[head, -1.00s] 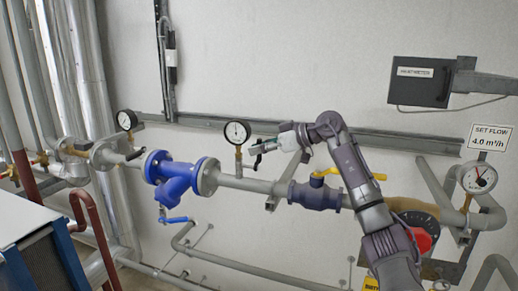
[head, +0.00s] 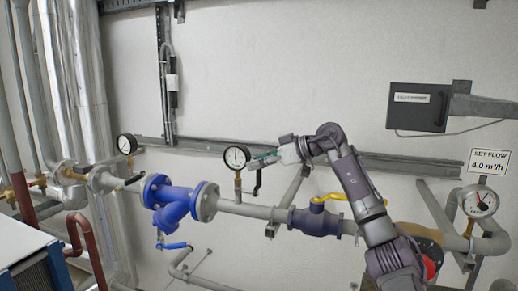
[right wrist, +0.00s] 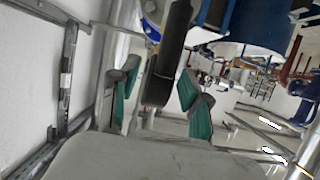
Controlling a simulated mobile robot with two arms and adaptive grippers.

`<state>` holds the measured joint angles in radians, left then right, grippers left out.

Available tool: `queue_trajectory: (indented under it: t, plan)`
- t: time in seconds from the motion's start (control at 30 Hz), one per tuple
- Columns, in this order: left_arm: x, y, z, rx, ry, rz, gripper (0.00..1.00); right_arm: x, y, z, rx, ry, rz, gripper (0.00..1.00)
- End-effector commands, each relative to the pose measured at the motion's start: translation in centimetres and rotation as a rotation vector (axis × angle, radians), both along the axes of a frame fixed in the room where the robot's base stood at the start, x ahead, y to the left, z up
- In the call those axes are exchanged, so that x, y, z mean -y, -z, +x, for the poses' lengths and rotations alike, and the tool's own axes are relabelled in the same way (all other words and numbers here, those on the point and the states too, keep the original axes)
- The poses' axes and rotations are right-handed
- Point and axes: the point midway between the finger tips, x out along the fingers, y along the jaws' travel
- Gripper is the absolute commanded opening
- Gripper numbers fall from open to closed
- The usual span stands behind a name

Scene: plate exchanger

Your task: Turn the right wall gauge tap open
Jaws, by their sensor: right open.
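The right wall gauge (head: 237,157) is a round white dial with a black rim, on a short brass stem (head: 238,184) above the grey pipe. A black lever (head: 258,184) hangs near vertical just right of the stem. My right gripper (head: 262,160) reaches in from the right, beside the gauge and above the lever. In the right wrist view its teal-padded fingers (right wrist: 158,97) are open, with a long black bar (right wrist: 170,50) between them, probably the lever. I cannot tell whether they touch it. My left gripper is not in view.
A similar gauge (head: 127,144) stands at the left. A blue valve body (head: 172,198) sits left of the gauge, and a ball valve with a yellow handle (head: 328,198) sits right of it. A grey rail (head: 200,146) runs behind along the wall.

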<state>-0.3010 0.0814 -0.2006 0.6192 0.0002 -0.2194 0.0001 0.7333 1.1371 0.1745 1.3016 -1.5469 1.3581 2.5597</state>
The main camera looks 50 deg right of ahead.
Motion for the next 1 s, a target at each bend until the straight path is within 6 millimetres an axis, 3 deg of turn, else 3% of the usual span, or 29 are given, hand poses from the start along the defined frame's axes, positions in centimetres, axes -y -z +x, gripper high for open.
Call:
queue_trajectory:
  t: [0.1,0.4,1.0]
  plan:
    - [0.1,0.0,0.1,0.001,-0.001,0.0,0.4,0.1,-2.4,0.0,0.004,0.002,0.0,0.47]
    - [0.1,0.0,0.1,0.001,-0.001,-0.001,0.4,0.0,-5.7,0.0,0.001,0.001,0.002,0.47]
    - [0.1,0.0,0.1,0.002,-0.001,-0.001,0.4,0.1,-6.4,0.0,-0.002,0.0,0.003,0.47]
